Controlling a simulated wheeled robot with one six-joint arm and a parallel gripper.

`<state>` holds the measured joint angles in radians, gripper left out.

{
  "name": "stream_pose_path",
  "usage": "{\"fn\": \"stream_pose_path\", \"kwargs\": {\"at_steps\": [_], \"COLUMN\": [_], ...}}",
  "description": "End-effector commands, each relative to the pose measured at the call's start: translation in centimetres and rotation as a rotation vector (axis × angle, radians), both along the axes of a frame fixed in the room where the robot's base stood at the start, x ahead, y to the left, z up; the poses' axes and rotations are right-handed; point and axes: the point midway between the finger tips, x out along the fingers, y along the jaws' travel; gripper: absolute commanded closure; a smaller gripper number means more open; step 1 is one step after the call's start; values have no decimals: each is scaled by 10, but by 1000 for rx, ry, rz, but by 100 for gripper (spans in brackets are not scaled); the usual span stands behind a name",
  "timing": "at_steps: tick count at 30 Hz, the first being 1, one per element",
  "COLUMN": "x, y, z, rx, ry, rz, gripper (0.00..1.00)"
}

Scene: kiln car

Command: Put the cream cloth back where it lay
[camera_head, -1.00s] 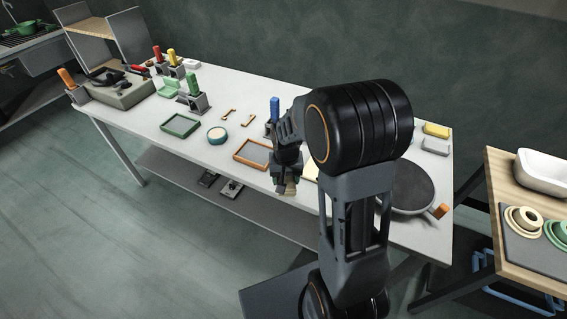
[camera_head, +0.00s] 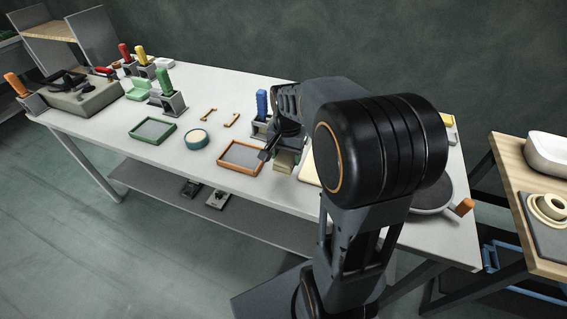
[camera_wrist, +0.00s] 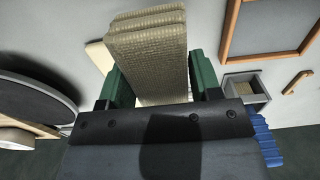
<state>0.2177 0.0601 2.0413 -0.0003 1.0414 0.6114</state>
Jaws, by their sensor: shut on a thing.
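The cream cloth (camera_wrist: 150,55) is a folded, woven stack. It is held between the green fingertips of my gripper (camera_wrist: 163,82) in the wrist view. In the head view the cloth (camera_head: 284,161) shows as a small pale block under my gripper (camera_head: 284,146), above the worktable, right of the orange-framed tray (camera_head: 222,162). Whether the cloth touches the table I cannot tell. A flat cream piece (camera_head: 307,172) lies just right of the cloth, partly hidden by my arm; its edge also shows in the wrist view (camera_wrist: 98,56).
A holder with a blue handle (camera_head: 262,104) stands behind my gripper. A round dark turntable (camera_head: 432,196) is at the right. A green-framed tray (camera_head: 133,133) and a round teal-rimmed dish (camera_head: 197,139) lie left. Bare white tabletop (camera_head: 215,95) shows behind them.

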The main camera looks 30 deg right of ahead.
Motion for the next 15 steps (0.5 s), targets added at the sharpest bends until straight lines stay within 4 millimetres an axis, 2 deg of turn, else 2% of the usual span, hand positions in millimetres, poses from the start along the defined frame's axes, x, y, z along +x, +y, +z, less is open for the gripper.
{"fn": "stream_pose_path", "kwargs": {"at_steps": [1,6,15], "x": [8,29,42], "y": [-2,-7,-11], "z": [-12,-37,-53], "rx": [1,1,0], "ry": [5,2,-1], "rz": [1,1,1], "gripper": [61,61,61]}}
